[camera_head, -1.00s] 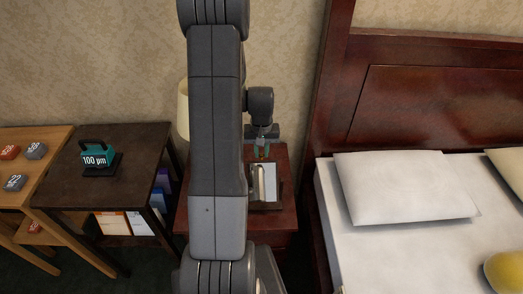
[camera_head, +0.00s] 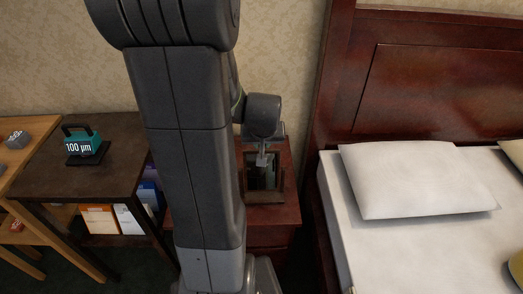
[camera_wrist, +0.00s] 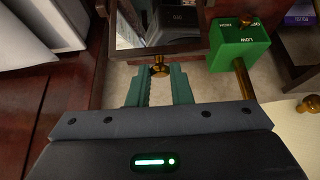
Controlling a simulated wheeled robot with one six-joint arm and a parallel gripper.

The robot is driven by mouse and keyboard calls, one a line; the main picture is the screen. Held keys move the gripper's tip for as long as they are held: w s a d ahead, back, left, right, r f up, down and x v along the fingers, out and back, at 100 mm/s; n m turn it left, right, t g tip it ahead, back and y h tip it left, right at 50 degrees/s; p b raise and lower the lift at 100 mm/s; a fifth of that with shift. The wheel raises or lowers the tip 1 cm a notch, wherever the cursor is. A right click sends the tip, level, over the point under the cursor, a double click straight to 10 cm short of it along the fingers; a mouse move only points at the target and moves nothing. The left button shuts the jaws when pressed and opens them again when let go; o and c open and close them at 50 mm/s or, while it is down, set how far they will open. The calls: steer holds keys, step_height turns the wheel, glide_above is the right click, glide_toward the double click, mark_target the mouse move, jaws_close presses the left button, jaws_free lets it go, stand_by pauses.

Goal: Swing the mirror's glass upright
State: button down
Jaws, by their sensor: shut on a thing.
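The mirror (camera_head: 250,197) stands on the red-brown bedside cabinet, with dark glass in a dark frame. In the wrist view, the mirror's glass (camera_wrist: 176,18) and the frame's edge show at the top. A small brass knob (camera_wrist: 159,62) sits at that edge. My gripper (camera_wrist: 159,76) has its green fingers shut on the knob. In the head view my gripper (camera_head: 263,158) is small at the mirror's top, and my arm hides part of the cabinet. The glass looks steeply raised; I cannot tell its exact angle.
The bed with a white pillow (camera_head: 415,180) is right of the cabinet (camera_head: 275,217). A dark side table (camera_head: 105,165) stands left.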

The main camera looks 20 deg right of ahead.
steer(key=s+b, duration=0.1)
steer(key=s+a+t+b, duration=0.1)
steer(key=s+b, duration=0.1)
steer(key=shift+f+t, duration=0.15)
steer(key=shift+t, duration=0.15)
steer(key=shift+f+b, duration=0.15)
steer(key=shift+b, duration=0.15)
stand_by(0.9)
steer(key=c, duration=1.3)
jaws_free()
steer(key=shift+d+r, duration=0.1)
steer(key=shift+r, duration=0.1)
